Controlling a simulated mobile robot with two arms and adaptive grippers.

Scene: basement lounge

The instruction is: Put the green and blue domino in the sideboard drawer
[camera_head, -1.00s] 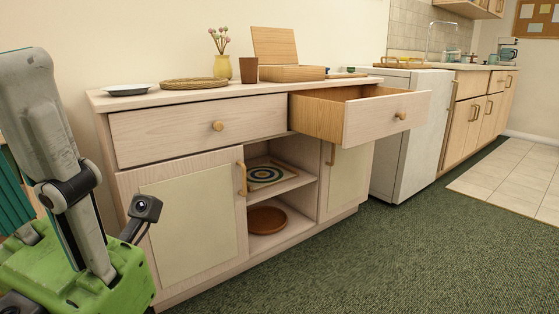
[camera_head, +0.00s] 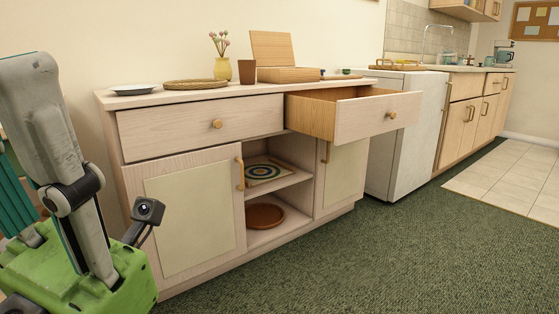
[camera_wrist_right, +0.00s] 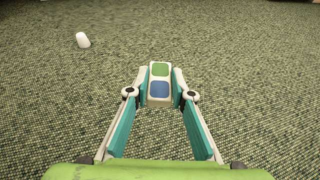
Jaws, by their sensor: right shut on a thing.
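The green and blue domino (camera_wrist_right: 159,81) is a white block with a green square and a blue square. It shows in the right wrist view between the fingertips of my right gripper (camera_wrist_right: 160,88), which is shut on it above the carpet. The sideboard (camera_head: 285,213) stands ahead in the head view. Its right drawer (camera_head: 366,118) is pulled open, and its left drawer (camera_head: 180,130) is closed. The drawer's floor is mostly hidden behind its front. My right gripper is outside the head view. My left arm is at the left of that view, but its fingers do not show.
A white cup-like thing (camera_wrist_right: 83,40) lies on the carpet. The sideboard top holds a plate (camera_head: 133,90), a woven mat (camera_head: 196,84), a yellow vase (camera_head: 222,68), a brown cup (camera_head: 247,71) and an open wooden box (camera_head: 290,75). Carpet before the sideboard is clear.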

